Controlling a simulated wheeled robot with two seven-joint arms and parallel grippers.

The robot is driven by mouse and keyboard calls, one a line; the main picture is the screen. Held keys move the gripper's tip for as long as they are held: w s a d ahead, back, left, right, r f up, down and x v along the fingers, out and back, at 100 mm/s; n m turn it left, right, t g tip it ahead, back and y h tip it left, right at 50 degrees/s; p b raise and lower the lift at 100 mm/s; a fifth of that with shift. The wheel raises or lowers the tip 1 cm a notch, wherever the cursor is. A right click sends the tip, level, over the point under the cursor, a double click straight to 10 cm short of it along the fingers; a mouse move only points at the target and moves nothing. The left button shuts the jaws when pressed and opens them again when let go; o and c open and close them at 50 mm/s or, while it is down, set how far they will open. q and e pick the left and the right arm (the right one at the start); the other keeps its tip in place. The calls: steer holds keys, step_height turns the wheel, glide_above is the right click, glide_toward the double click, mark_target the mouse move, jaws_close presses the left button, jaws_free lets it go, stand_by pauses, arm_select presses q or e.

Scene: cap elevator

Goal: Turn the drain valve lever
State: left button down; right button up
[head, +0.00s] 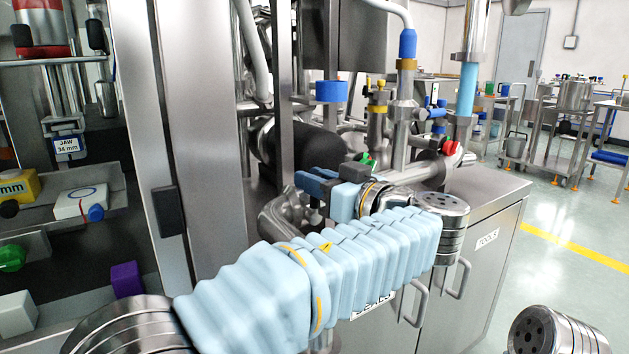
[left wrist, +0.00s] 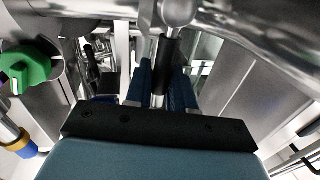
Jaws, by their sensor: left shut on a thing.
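The drain valve lever (left wrist: 167,58) shows in the left wrist view as a metal stem with a black grip, hanging down from a steel pipe. My left gripper (left wrist: 164,88) has its two blue fingers on either side of the black grip and is shut on it. In the head view my left gripper (head: 314,186) reaches in among the pipes, at a bent steel pipe (head: 285,218). The lever is mostly hidden there by the fingers and pipework. My right gripper is not in view.
A green knob (left wrist: 27,68) sits left of the fingers in the left wrist view. Steel pipes, a red valve knob (head: 449,147) and a blue-collared pipe (head: 407,44) crowd around the hand. A steel cabinet (head: 487,215) stands right; the floor beyond is open.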

arm_select(q)
steer(key=shift+w+d+f+m+t, duration=0.3)
steer(key=shift+d+m, duration=0.2)
steer(key=shift+m, duration=0.65)
steer(key=shift+w+d+f+m+t, duration=0.15)
steer(key=shift+w+d+m, duration=0.3)
steer(key=shift+m, duration=0.65)
steer(key=shift+w+d+f+m+t, duration=0.15)
steer(key=shift+w+d+m+t, duration=0.25)
steer(key=shift+m, duration=0.75)
steer(key=shift+s+d+y, duration=0.1)
steer(key=shift+d+y, duration=0.05)
steer(key=shift+y, duration=0.15)
steer(key=c, duration=1.1)
jaws_free()
steer(key=b+v, duration=0.1)
steer(key=v, duration=1.2)
steer(key=shift+s+d, duration=0.3)
steer(key=shift+r, duration=0.1)
